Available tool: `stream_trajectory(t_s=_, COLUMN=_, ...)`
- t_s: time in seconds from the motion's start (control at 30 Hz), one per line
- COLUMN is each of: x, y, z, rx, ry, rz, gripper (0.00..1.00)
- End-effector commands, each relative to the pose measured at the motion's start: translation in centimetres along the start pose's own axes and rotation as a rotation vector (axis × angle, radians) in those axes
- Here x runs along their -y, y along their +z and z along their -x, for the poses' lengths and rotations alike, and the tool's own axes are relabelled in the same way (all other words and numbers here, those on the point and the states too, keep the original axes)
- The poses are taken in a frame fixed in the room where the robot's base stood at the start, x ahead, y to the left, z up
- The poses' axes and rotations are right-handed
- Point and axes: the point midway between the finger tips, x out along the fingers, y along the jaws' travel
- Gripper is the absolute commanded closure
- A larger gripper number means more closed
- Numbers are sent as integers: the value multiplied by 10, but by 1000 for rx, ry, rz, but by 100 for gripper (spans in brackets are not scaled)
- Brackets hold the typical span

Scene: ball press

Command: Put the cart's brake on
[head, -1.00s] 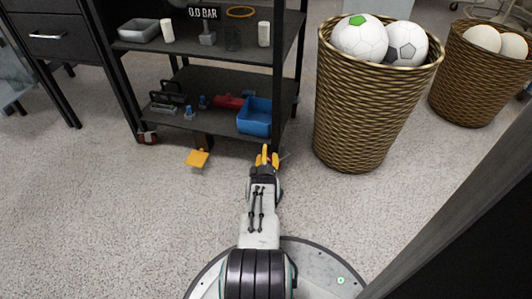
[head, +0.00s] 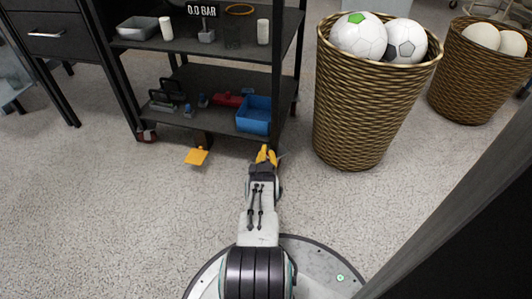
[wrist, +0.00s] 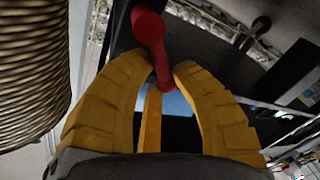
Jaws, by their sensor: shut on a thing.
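The cart is a black shelf unit (head: 200,82) standing ahead of me. A yellow pedal (head: 196,156) sticks out low at its front, left of my gripper. My gripper (head: 267,155) is low at the cart's front right corner. In the wrist view, the yellow fingers of my gripper (wrist: 167,75) are shut on a red lever (wrist: 149,28) with a rounded end. The lever's lower end lies between the fingertips. In the head view, my gripper hides this lever.
A wicker basket of soccer balls (head: 365,100) stands close to the right of the cart, and another basket (head: 475,75) is behind it. A blue bin (head: 254,116) sits on the cart's lower shelf. A black drawer unit (head: 50,45) is at left. The front left floor is clear.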

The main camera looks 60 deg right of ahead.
Motion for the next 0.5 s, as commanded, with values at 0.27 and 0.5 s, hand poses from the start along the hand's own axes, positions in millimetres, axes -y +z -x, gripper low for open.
stream_trajectory(t_s=0.27, x=9, y=4, z=0, rx=35, ry=-46, rz=187, gripper=100)
stream_trajectory(t_s=0.5, x=11, y=6, z=0, rx=44, ry=-56, rz=231, gripper=100)
